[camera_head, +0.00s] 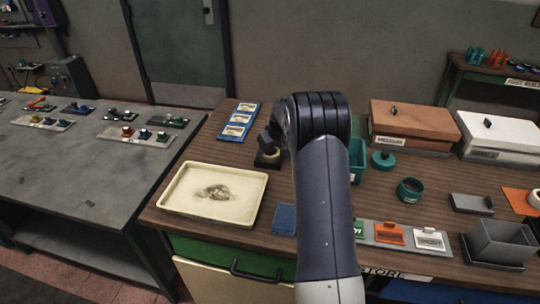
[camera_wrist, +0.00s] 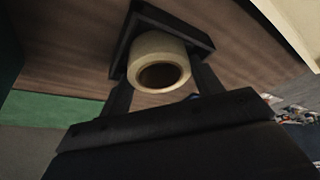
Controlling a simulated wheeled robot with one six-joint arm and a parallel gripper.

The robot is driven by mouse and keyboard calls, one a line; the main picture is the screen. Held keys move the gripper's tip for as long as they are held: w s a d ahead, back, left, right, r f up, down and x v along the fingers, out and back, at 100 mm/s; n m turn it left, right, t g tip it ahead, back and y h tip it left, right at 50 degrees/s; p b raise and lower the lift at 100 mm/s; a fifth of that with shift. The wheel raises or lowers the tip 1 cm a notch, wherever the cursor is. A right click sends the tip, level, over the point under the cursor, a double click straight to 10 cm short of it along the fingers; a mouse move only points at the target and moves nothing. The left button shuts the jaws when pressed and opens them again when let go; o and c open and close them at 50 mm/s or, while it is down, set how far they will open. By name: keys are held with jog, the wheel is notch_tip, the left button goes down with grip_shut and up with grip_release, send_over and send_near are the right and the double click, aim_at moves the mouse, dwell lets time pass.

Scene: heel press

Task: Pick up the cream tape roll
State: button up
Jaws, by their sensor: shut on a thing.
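The cream tape roll (camera_wrist: 158,62) is between the two fingers of my gripper (camera_wrist: 160,80) in the wrist view, with its round hole facing the camera. The fingers are shut on it from both sides. A dark square holder or base is right behind the roll; I cannot tell whether the roll still touches it.
A cream tray (camera_head: 172,208) stands left of my gripper. A blue board with white labels (camera_head: 237,120) lies behind. Right of my arm are a teal bin (camera_head: 357,160), a teal lid (camera_head: 383,160), a dark teal ring (camera_head: 410,189) and wooden (camera_head: 413,122) and white boxes (camera_head: 498,135).

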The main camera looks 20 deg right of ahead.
jog(key=shift+c, duration=0.2)
notch_tip(320, 180, up, 13)
jog(key=p, duration=0.1)
dwell(0.6)
